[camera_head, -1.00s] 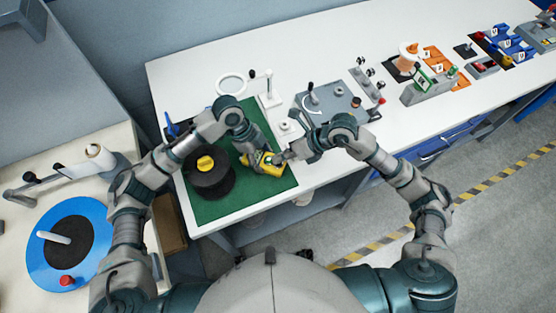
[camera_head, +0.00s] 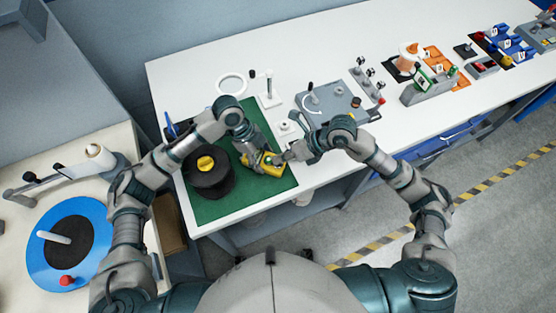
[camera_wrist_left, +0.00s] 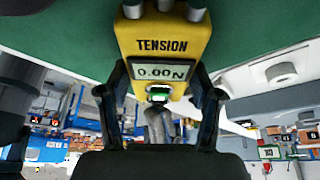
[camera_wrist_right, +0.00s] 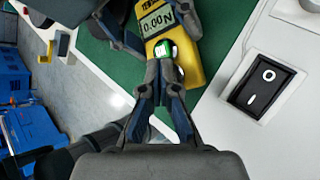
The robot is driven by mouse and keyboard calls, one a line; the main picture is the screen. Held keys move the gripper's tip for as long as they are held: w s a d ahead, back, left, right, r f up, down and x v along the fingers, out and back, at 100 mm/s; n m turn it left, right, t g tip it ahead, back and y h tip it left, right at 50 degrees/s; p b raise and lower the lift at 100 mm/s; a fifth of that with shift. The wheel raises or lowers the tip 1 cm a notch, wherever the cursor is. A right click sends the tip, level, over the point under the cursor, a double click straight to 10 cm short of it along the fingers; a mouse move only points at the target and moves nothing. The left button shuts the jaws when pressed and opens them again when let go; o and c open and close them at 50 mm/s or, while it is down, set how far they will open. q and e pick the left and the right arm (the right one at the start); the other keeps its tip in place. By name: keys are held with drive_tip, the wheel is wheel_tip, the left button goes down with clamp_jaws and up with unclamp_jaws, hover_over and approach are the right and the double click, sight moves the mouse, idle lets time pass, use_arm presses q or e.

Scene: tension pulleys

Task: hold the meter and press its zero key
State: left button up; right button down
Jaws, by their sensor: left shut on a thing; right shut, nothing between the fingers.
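The yellow tension meter (camera_head: 265,162) is above the green mat in the head view. In the left wrist view the meter (camera_wrist_left: 165,38) shows "TENSION" and a display (camera_wrist_left: 163,72) reading 0.00N. My left gripper (camera_head: 256,156) is shut on the meter, its fingers on both sides of the body. The green zero key (camera_wrist_left: 158,95) is below the display; it also shows in the right wrist view (camera_wrist_right: 165,50). My right gripper (camera_head: 284,158) is shut and empty, its tips (camera_wrist_right: 160,62) at the key. I cannot tell whether they touch it.
A black spool with a yellow knob (camera_head: 207,172) stands on the green mat (camera_head: 240,200), left of the meter. A grey machine (camera_head: 330,100) with a lever stands to the right. A white switch plate with a black rocker (camera_wrist_right: 264,85) is close to my right gripper.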

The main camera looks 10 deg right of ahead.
drive_tip(key=shift+r, duration=0.8)
drive_tip(key=shift+r, duration=2.5)
use_arm(q)
drive_tip(key=o, duration=1.5)
drive_tip(key=shift+o, duration=0.2)
drive_tip(key=shift+r, duration=0.1)
